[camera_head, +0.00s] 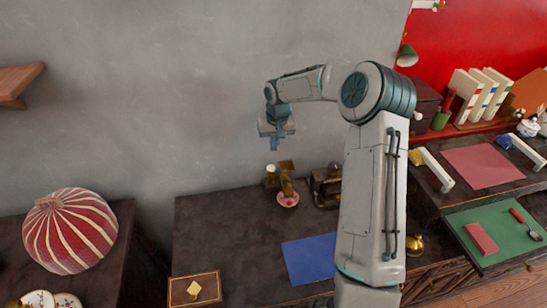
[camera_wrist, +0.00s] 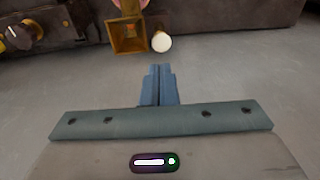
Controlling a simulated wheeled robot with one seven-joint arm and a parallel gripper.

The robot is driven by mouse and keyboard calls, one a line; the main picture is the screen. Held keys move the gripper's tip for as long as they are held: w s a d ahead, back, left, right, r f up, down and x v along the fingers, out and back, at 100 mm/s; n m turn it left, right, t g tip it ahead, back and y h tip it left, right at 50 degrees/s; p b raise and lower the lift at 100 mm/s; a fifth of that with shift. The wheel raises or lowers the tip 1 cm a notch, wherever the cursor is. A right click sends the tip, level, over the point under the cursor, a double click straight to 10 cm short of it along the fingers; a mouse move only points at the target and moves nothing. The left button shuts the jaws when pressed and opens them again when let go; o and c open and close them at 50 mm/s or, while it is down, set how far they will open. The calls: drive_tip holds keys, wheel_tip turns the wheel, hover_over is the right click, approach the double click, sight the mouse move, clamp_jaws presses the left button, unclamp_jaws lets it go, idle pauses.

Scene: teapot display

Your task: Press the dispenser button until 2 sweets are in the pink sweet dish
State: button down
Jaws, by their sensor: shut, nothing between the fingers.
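The sweet dispenser (camera_head: 287,185) stands on the dark table near the wall, with a square brass hopper on top; the hopper (camera_wrist: 128,38) also shows in the wrist view. Beside it is a short post with a pale round cap (camera_head: 270,168), perhaps the button; the cap (camera_wrist: 161,42) is round and cream in the wrist view. The pink sweet dish (camera_head: 288,199) sits at the dispenser's front; how many sweets it holds is too small to tell. My gripper (camera_head: 275,146) points down above the cap, apart from it. Its blue fingers (camera_wrist: 158,70) are shut and empty.
A dark machine with brass parts (camera_head: 326,185) stands right of the dispenser. A blue mat (camera_head: 309,259) and a small framed box (camera_head: 195,289) lie nearer the front. A red striped dome (camera_head: 69,231) is on the left table. The table's left middle is clear.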

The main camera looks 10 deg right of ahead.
sight(272, 167)
drive_tip(key=shift+s+r, duration=0.15)
drive_tip(key=shift+r, duration=1.4)
drive_tip(key=shift+d+f, duration=0.1)
drive_tip(key=shift+f, duration=0.05)
drive_tip(key=shift+d+b, duration=0.1)
drive_tip(key=shift+b, duration=0.25)
drive_tip(key=shift+w+d+r, duration=0.1)
drive_tip(key=shift+w+r, duration=0.15)
drive_tip(key=shift+r, duration=0.75)
drive_tip(key=shift+f, duration=0.15)
drive_tip(key=f+p, duration=0.1)
drive_tip(key=f, duration=0.3)
drive_tip(key=f+p, duration=0.1)
drive_tip(key=f, duration=0.4)
drive_tip(key=w+a+f+p, duration=0.1)
drive_tip(key=f, duration=0.3)
drive_tip(key=shift+f, duration=0.35)
